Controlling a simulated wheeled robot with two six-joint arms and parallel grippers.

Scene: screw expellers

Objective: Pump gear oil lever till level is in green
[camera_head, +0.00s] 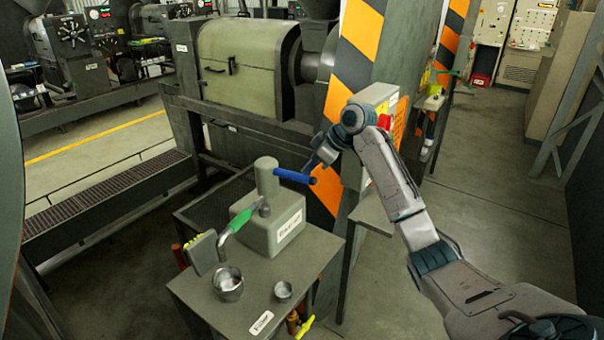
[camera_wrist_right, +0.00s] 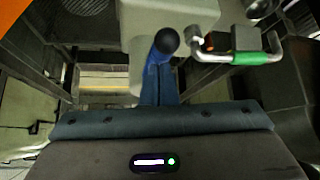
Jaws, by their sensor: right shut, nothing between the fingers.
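The blue pump lever (camera_head: 295,176) sticks out to the right from the upright cylinder (camera_head: 266,176) on the grey oil box (camera_head: 272,225). Its dark rounded end (camera_wrist_right: 166,41) faces the camera in the right wrist view. My right gripper (camera_head: 314,166) is shut and empty, with its fingertips close to the lever's free end. In the right wrist view its blue fingers (camera_wrist_right: 159,85) lie together just below the lever end; I cannot tell whether they touch it. No level gauge with a green zone can be read. My left gripper is out of view.
A green-gripped metal handle (camera_head: 240,221) stands left of the box and also shows in the right wrist view (camera_wrist_right: 250,58). A striped pillar (camera_head: 362,30) rises behind my right gripper.

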